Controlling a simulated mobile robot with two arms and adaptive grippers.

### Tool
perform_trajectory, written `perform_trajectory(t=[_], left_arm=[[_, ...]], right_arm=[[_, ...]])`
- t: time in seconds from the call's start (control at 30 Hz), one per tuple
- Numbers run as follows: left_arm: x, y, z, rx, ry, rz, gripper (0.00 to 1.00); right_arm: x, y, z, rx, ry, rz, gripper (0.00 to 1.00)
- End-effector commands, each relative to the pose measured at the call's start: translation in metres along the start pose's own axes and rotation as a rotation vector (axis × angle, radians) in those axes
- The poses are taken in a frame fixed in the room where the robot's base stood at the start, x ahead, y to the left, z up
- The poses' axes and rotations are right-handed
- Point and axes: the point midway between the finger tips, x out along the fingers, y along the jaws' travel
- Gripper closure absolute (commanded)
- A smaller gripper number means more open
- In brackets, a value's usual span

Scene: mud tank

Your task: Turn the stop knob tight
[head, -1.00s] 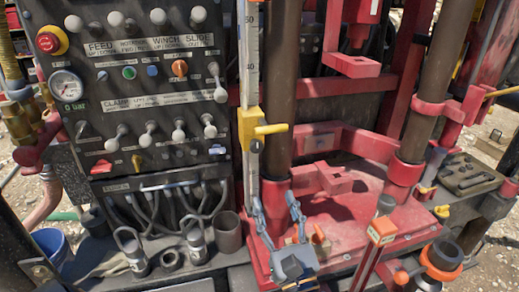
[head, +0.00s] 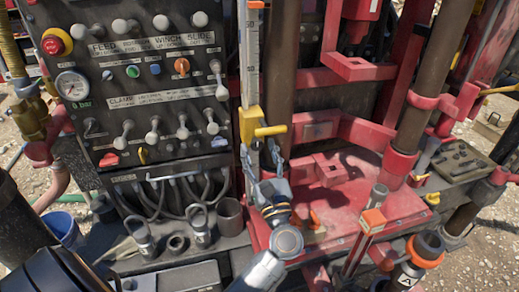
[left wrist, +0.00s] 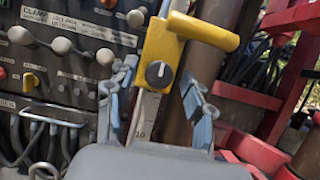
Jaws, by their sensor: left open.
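The stop is a yellow block (head: 249,125) on an upright measuring scale, with a yellow handle pointing right. In the left wrist view its round black knob (left wrist: 158,73), marked with a white line, faces me on the front of the yellow block (left wrist: 160,48). My left gripper (head: 261,158) is just below the block in the head view. In the left wrist view its light blue fingers (left wrist: 158,85) are open, one on each side of the scale and knob, with gaps to both. The knob is hard to make out in the head view. My right gripper is not in view.
A black control panel (head: 150,100) with several levers, a gauge (head: 72,85) and a red stop button stands at the left. A brown vertical pipe (head: 430,75) and red frame parts are at the right. A red base plate (head: 350,165) lies beyond my gripper.

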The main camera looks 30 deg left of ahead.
Motion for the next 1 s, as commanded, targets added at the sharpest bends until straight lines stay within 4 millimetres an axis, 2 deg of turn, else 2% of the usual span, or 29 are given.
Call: perform_trajectory(t=[0.1, 0.37, 0.73, 1.0], left_arm=[[0.0, 0.0, 0.0, 0.0, 0.0, 0.0, 0.47], [0.0, 0.0, 0.0, 0.001, -0.001, 0.0, 1.0], [0.0, 0.001, 0.002, 0.051, -0.001, -0.021, 1.0], [0.001, 0.002, 0.003, 0.22, 0.0, -0.09, 1.0]], right_arm=[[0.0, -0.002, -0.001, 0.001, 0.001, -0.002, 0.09], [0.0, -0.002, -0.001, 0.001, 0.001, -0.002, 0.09], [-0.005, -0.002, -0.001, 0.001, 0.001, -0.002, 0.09], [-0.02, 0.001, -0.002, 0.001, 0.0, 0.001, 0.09]])
